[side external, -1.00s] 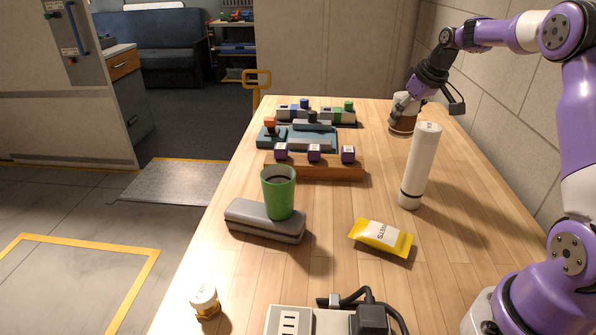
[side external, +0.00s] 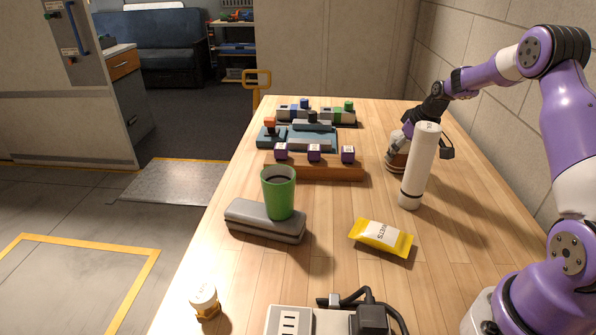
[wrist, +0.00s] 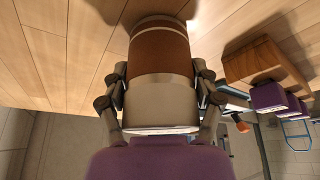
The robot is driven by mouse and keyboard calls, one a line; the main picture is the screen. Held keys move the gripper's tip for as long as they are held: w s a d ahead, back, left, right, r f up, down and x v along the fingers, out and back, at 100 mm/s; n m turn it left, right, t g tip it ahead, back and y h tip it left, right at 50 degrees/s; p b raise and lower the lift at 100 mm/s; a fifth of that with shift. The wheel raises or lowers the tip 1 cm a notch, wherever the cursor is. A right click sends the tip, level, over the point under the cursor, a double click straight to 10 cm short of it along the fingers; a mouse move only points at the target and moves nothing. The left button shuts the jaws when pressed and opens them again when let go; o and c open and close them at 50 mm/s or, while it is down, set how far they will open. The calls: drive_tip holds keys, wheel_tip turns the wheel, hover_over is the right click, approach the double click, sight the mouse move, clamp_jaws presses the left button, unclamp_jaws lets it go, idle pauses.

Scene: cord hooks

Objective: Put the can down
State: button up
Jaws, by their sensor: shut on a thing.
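The can, with a brown band and pale parts, is in my gripper. It fills the middle of the wrist view (wrist: 160,55), with a finger on each side of it. In the side view the can (side external: 397,155) is at the far right of the table, partly hidden behind the tall white bottle. My gripper (side external: 400,145) is shut on the can, and its lower part is also behind the bottle. The can's base is close to the tabletop; I cannot tell whether it touches.
The white bottle (side external: 417,170) stands just in front of the can. A wooden block with purple knobs (side external: 315,170) is to the left. A yellow packet (side external: 381,237), a green cup (side external: 278,192) on a grey case (side external: 262,222) and a power strip (side external: 300,320) are nearer. The right side has free table.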

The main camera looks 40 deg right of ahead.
drive_tip(key=o, duration=1.4)
drive_tip(key=shift+f, duration=0.15)
drive_tip(key=shift+r, duration=0.35)
drive_tip(key=d+v, duration=0.1)
drive_tip(key=v, duration=1)
drive_tip(key=s+a+r+n, duration=0.1)
drive_tip(key=s+a+r, duration=0.15)
drive_tip(key=a, duration=0.55)
drive_tip(key=s+a+r, duration=0.1)
drive_tip(key=a+r, duration=0.2)
drive_tip(key=a, duration=0.5)
drive_tip(key=shift+n+t+y, duration=0.4)
drive_tip(key=shift+t, duration=0.1)
drive_tip(key=s+a, duration=0.3)
drive_tip(key=s+a+f, duration=0.1)
drive_tip(key=s+a, duration=0.5)
drive_tip(key=s, duration=0.1)
drive_tip(key=shift+a+f, duration=0.2)
drive_tip(key=shift+a, duration=0.15)
drive_tip(key=shift+w, duration=0.1)
